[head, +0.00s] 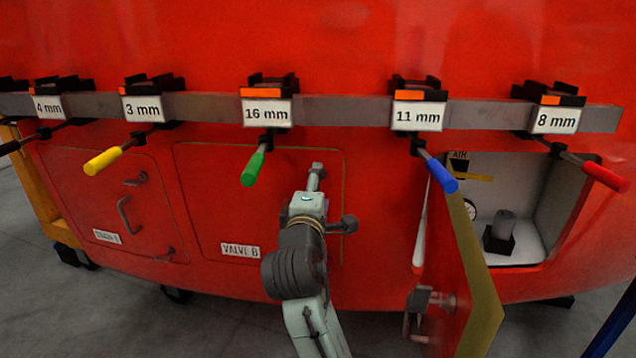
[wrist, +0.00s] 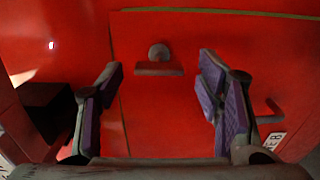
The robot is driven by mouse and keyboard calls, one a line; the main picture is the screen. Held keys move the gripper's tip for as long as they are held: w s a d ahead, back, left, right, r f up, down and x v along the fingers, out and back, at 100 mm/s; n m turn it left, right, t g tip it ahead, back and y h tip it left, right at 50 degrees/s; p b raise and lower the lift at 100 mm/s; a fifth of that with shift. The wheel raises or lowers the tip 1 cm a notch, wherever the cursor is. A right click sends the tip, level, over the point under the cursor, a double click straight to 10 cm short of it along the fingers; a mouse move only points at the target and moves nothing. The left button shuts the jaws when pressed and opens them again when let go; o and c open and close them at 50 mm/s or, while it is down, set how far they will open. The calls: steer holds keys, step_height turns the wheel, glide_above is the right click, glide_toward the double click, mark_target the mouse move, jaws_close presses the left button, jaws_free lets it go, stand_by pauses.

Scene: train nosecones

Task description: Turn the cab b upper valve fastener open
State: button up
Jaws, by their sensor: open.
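The valve B panel (head: 225,195) is a shut red hatch with a label reading VALVE B. In the wrist view a fastener (wrist: 159,61) with a round knob and a dark red bar stands on the panel, the bar lying across the picture. It is near the panel's seam. My gripper (wrist: 160,82) is open, with one purple-padded finger on each side of the fastener's line and nothing between them. The fastener looks a little beyond the fingertips; contact is not visible. In the head view my arm reaches the panel's right part and hides the fastener.
A grey rail (head: 350,108) carries several labelled tools above the panel; the green-handled tool (head: 253,167) hangs left of my arm. A door (head: 460,265) stands open at the right, beside an open compartment (head: 520,215). Another closed hatch (head: 110,205) is at the left.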

steer(key=s, duration=0.4)
steer(key=shift+a, duration=0.3)
